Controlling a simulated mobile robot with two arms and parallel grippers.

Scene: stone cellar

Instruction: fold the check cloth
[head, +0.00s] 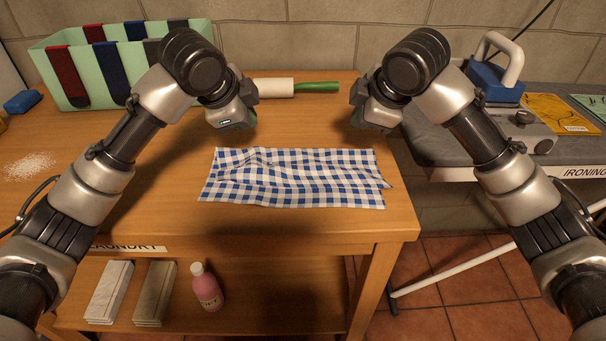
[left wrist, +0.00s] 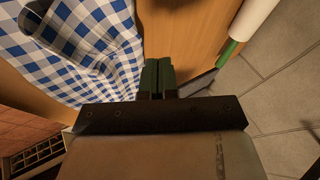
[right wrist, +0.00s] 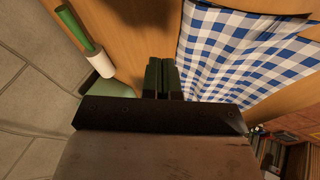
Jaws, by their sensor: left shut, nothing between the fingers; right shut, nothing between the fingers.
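The blue and white check cloth (head: 290,178) lies on the wooden table in the head view, as a wide band with a slightly wrinkled top and an uneven right end. It looks folded over, with a layer edge along its front part. My left gripper (head: 238,122) is above the table behind the cloth's left part, shut and empty. My right gripper (head: 366,122) is behind the cloth's right end, also shut and empty. The cloth also shows in the left wrist view (left wrist: 95,50) and the right wrist view (right wrist: 235,50), apart from the closed fingers (left wrist: 157,78) (right wrist: 161,78).
A lint roller-like white cylinder with a green handle (head: 318,87) lies behind the cloth. A pale green bin (head: 120,100) with colored strips stands at the back left. White powder (head: 30,166) lies at the left. An ironing board (head: 440,150) with a blue iron (head: 495,82) stands right.

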